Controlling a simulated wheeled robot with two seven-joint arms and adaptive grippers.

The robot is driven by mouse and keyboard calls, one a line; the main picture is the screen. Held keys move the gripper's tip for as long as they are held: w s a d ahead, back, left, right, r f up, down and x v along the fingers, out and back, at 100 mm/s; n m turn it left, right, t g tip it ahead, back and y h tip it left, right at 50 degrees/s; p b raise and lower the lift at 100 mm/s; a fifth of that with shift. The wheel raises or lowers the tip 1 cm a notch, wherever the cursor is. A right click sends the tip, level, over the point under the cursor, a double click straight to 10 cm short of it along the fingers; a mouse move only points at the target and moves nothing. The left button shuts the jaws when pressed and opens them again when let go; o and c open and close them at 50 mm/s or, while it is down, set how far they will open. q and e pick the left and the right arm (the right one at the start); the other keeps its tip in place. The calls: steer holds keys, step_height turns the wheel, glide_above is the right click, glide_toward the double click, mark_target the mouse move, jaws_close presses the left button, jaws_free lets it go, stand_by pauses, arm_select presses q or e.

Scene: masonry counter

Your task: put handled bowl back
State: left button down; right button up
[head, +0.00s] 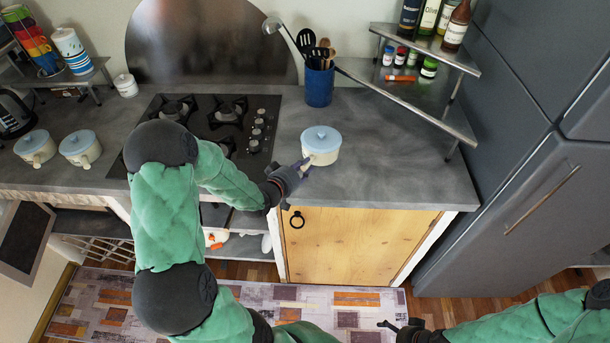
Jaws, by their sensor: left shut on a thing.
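A cream handled bowl with a light blue lid (321,142) stands upright on the grey counter (385,180), right of the hob. My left gripper (300,167) is at its lower left and is shut on its handle, which the fingers mostly hide. I cannot tell whether the bowl rests on the counter or is just above it. Two similar lidded handled bowls stand side by side at the counter's left end, one farther left (36,155) and one nearer the hob (80,155). My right gripper (390,326) is low over the floor, away from the counter; its finger opening is unclear.
A black gas hob (197,130) lies between the bowls. A blue utensil pot (319,88) stands behind the held bowl, and a corner shelf (440,50) holds bottles and jars. A grey fridge (510,220) bounds the right. Counter right of the held bowl is clear.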

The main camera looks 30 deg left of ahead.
arm_select(q)
steer(key=f, duration=0.2)
steer(key=f+b, duration=0.1)
steer(key=shift+w+f, duration=0.25)
steer(key=shift+f, duration=0.05)
steer(key=shift+d, duration=0.1)
steer(key=c, duration=1.1)
jaws_free()
steer(key=shift+s+f, duration=0.1)
steer(key=shift+f, duration=0.05)
steer(key=shift+o, duration=0.2)
